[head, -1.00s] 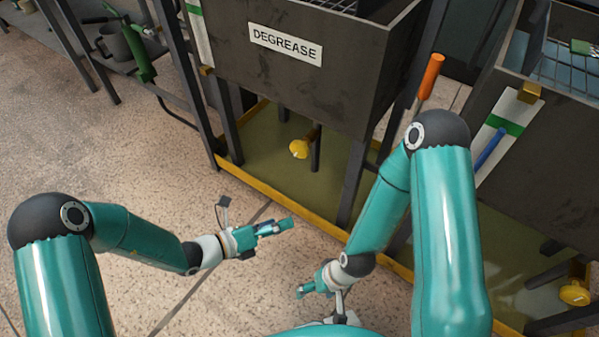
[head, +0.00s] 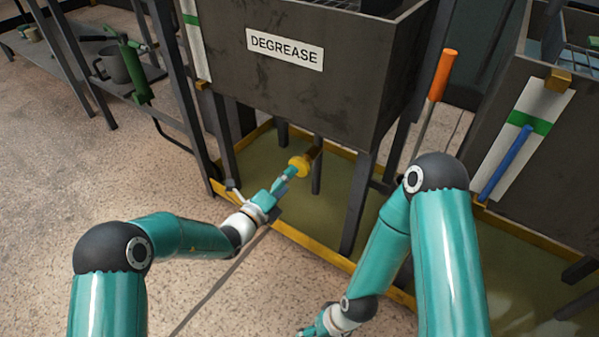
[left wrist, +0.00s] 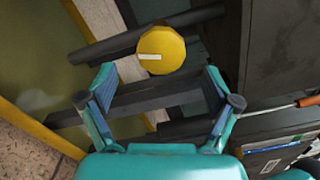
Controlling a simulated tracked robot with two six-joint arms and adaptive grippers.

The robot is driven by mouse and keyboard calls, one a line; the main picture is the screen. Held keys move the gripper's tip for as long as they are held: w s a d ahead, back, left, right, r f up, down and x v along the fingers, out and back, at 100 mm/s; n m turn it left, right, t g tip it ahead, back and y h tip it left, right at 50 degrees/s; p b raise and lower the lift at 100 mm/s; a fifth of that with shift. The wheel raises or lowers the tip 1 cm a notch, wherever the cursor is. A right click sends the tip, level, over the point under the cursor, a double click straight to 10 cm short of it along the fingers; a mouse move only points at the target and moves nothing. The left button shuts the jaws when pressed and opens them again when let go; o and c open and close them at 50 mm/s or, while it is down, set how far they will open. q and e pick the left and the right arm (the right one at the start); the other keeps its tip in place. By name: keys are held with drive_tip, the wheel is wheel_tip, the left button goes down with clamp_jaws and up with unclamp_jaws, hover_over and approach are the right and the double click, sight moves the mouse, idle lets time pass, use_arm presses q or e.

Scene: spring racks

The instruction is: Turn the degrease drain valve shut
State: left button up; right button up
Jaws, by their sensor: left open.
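The degrease drain valve has a round yellow knob (head: 301,162) on a dark pipe under the dark tank labelled DEGREASE (head: 285,48). In the left wrist view the yellow knob (left wrist: 161,50) has a short white mark lying nearly level on its face. My left gripper (head: 284,180) is just in front of the knob in the head view. In the left wrist view its two fingers (left wrist: 158,98) are spread apart, with the knob ahead and between them, not gripped. My right gripper (head: 318,329) is low at the bottom edge; its fingers are too small and partly cut off to read.
A yellow-edged drip tray (head: 310,243) lies under the tank, with dark legs (head: 357,199) around the valve. A second tank with a blue-handled tool (head: 505,163) stands at right. An orange-handled tool (head: 443,75) is between the tanks.

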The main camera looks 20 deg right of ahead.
sight(299, 168)
use_arm(q)
drive_tip(key=shift+b+x, duration=0.7)
drive_tip(key=shift+x, duration=2.2)
drive_tip(key=shift+a, duration=0.1)
drive_tip(key=c, duration=1)
drive_tip(key=shift+c, duration=0.7)
